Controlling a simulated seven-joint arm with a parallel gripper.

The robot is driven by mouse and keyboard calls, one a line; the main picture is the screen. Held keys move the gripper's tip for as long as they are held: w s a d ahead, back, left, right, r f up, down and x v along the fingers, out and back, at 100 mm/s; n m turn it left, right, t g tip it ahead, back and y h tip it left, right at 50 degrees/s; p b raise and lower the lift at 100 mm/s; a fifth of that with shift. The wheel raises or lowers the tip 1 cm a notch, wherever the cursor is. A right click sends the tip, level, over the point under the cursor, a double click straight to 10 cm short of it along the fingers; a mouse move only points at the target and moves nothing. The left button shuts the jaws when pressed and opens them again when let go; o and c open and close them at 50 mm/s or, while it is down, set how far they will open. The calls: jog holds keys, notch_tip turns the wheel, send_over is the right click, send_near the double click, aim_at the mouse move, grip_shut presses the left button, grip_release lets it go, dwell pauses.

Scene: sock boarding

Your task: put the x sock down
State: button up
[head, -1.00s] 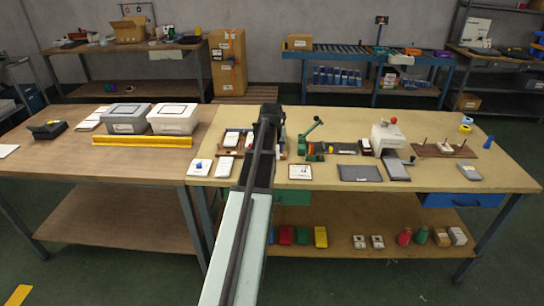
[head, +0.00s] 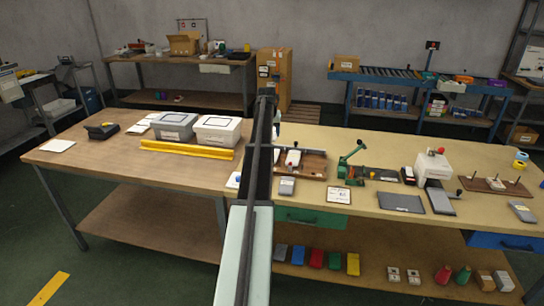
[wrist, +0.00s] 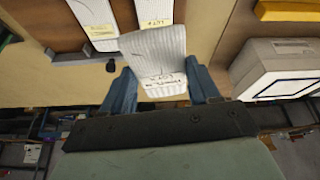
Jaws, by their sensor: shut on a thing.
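My gripper (wrist: 163,88) is shut on a white ribbed sock (wrist: 155,45) in the wrist view, with a blue finger at each side of it. The sock has a pale label with dark writing at its near end, too small to read surely. Two more white pieces, one at the left (wrist: 92,12) and one in the middle (wrist: 153,12), lie on brown wood beyond it, with yellowish labels. In the head view my arm hides the held sock and most of the gripper.
Two lidded boxes (head: 216,133) and a yellow bar (head: 187,149) stand on the left table. The right bench has a wooden tray (head: 313,166), a green lever tool (head: 350,160), a dark grey plate (head: 400,203) and a white device (head: 433,167). Bare tabletop (head: 130,175) shows at front left.

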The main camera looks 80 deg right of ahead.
jog(key=shift+d+r+m, duration=0.1)
jog(key=shift+d+m, duration=0.2)
jog(key=shift+d, duration=0.45)
jog(key=shift+s+a+m, duration=0.15)
jog(key=shift+a+m, duration=0.05)
jog(key=shift+m, duration=0.2)
jog(key=shift+f, duration=5.05)
jog(key=shift+f, duration=0.1)
jog(key=o, duration=1)
jog(key=v, duration=1.2)
